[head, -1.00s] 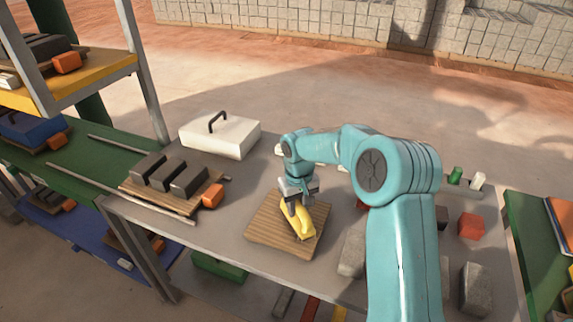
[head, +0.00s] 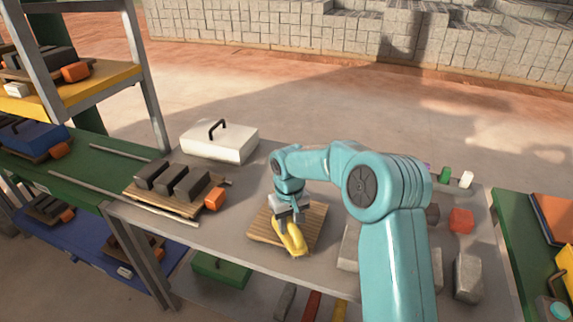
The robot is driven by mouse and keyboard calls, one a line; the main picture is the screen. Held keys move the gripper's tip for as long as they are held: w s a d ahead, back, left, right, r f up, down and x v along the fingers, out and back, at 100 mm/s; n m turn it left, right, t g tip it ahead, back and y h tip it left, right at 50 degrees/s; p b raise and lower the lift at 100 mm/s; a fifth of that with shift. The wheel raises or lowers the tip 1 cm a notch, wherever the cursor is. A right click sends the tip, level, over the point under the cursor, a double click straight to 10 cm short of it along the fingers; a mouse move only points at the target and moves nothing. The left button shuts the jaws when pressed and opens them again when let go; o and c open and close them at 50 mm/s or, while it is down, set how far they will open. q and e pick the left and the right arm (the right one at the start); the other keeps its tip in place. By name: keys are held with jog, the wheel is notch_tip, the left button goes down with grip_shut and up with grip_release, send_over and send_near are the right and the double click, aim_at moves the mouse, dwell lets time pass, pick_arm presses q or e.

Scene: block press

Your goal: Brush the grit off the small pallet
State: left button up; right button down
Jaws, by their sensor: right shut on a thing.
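The small pallet (head: 314,221) is a slatted wooden board lying on the grey table in the head view. My right gripper (head: 287,218) is over the pallet's left-middle part, pointing down. It is shut on a yellow brush (head: 291,238), whose body slants toward the pallet's near edge. The brush is at or just above the pallet's surface; I cannot tell if it touches. Any grit on the pallet is too small to make out. My left gripper is not in view.
A white case (head: 219,142) with a black handle stands behind the pallet. Left is a larger pallet (head: 188,208) with dark blocks and an orange block (head: 214,198). Grey blocks (head: 468,277) and a red block (head: 461,220) stand right. A shelf (head: 110,85) rises at far left.

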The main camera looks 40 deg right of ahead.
jog(key=shift+a+r, duration=0.15)
jog(key=shift+r, duration=0.1)
jog(key=shift+w+r+p, duration=0.1)
jog(key=shift+r+p, duration=0.25)
jog(key=shift+r, duration=0.45)
jog(key=shift+d+r, duration=0.15)
jog(key=shift+d, duration=0.15)
notch_tip(320, 180, up, 2)
jog(key=shift+a+r+p, duration=0.1)
jog(key=shift+a+p, duration=0.05)
jog(key=shift+p, duration=0.7)
jog(key=shift+r+p, duration=0.5)
jog(key=shift+r, duration=0.05)
jog(key=shift+r+p, duration=0.8)
jog(key=shift+r, duration=0.5)
jog(key=shift+f, duration=0.1)
